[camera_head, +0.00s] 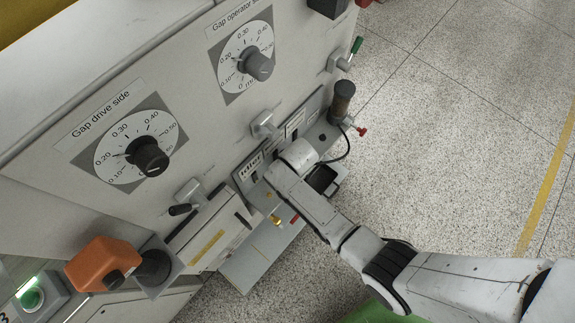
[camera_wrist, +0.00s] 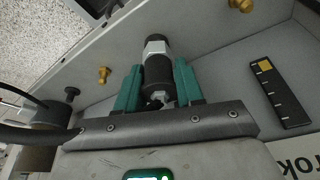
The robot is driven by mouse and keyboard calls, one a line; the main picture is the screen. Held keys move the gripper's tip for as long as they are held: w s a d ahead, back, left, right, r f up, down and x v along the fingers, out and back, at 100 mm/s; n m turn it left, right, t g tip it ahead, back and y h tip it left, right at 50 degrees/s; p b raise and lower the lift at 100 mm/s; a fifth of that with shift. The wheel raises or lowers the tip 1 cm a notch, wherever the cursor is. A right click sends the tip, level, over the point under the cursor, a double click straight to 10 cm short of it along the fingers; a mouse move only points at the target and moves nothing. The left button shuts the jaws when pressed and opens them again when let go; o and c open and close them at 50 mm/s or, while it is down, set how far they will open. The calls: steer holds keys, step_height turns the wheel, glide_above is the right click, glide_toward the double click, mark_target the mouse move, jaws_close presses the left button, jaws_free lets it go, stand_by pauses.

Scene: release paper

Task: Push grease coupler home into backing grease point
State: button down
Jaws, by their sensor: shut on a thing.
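The nose points away from my palm, towards the top of the picture. One brass grease point (camera_wrist: 103,75) stands on the grey panel to the left of the coupler. Another brass point (camera_wrist: 241,5) is at the top edge, right of it. I see neither point in the nose; its front end is hard to judge. I cannot tell which is the backing point. In the head view my arm hides gripper and coupler.
A black hose (camera_wrist: 30,132) runs in at the left in the wrist view. A black gauge strip (camera_wrist: 279,92) lies on the panel at the right. In the head view, a dark cylinder (camera_head: 342,98), a lever (camera_head: 181,209) and an orange box (camera_head: 102,262) stick out from the machine.

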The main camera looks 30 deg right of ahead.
steer(key=shift+f, duration=0.35)
steer(key=c, duration=0.6)
jaws_free()
steer(key=p+v, duration=0.1)
steer(key=v, duration=0.9)
steer(key=shift+s+r+p, duration=0.15)
steer(key=shift+r+p, duration=0.15)
steer(key=shift+r, duration=0.05)
steer(key=s+d+r, duration=0.2)
steer(key=s+r, duration=0.1)
steer(key=s, duration=0.3)
steer(key=s+d+r+g, duration=0.1)
steer(key=s+d+r, duration=0.2)
steer(key=s, duration=0.4)
steer(key=s+d+r+g, duration=0.1)
steer(key=s+d+r, duration=0.2)
steer(key=s+r, duration=0.2)
steer(key=shift+s+r, duration=0.1)
steer(key=shift+s, duration=1.15)
